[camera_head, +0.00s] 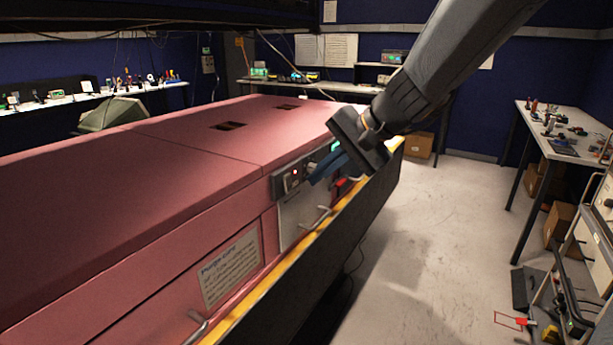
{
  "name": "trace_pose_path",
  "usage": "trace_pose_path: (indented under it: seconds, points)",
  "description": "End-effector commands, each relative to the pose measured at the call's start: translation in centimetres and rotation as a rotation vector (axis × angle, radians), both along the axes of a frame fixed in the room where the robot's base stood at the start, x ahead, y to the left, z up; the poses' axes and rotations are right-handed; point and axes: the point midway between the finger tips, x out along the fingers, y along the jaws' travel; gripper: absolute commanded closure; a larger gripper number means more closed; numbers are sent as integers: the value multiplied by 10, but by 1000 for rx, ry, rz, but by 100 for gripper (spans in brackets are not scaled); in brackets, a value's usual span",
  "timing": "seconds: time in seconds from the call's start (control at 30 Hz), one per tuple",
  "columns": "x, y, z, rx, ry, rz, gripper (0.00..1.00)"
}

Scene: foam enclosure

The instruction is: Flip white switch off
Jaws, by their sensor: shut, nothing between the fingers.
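A white switch (288,186) sits on the dark control panel (277,187) on the front of the pink foam enclosure (190,165). A small red light (295,172) glows beside it. Whether the switch is up or down is too small to tell. My gripper (312,180) reaches in from the upper right, its blue fingers shut and empty. The fingertips are just right of the red light and close to the panel; I cannot tell whether they touch it. My gripper's body hides part of the panel's right side, where a green display (335,146) partly shows.
Below the panel is a pale door (300,215) with a metal handle (317,217). A red object (341,182) lies under my gripper. A yellow edge (285,275) runs along the enclosure's base. A paper sign (231,268) hangs at left. Open floor (440,240) lies to the right.

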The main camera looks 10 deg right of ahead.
Motion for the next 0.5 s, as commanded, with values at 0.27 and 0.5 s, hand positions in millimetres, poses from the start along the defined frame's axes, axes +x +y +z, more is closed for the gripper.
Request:
trace_pose_path:
  seconds: [0.27, 0.5]
  points:
    - [-23, -33, 45, -1, -8, -3, 100]
    - [-35, -47, 65, -1, -5, -1, 100]
